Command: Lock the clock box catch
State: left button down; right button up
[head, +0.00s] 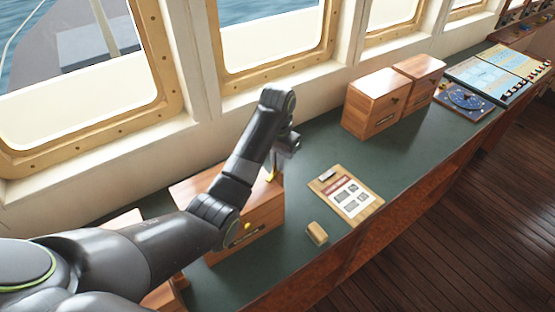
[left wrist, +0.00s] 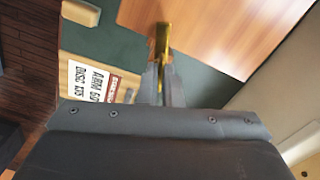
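A wooden box (head: 262,215) stands on the green counter under the windows. It also fills the top right of the left wrist view (left wrist: 225,30). A brass catch piece (left wrist: 162,42) is at the box's edge in the left wrist view; a bit of yellow metal shows by the fingers in the head view. My left gripper (left wrist: 162,85) has its fingers close together with the brass between them, at the box's right end. The arm hides part of the box. A round yellow knob (head: 248,226) is on its front. My right gripper is not in view.
A clipboard with a printed sheet (head: 347,197) and a small wooden block (head: 317,233) lie right of the box on the green counter (head: 325,150). Two more wooden boxes (head: 372,105) stand farther back. Windows line the wall.

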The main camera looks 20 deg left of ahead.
pick_arm(q)
jog(key=shift+m, duration=1.9)
jog(key=c, duration=1.6)
grip_release()
jog(key=shift+w+r, duration=0.1)
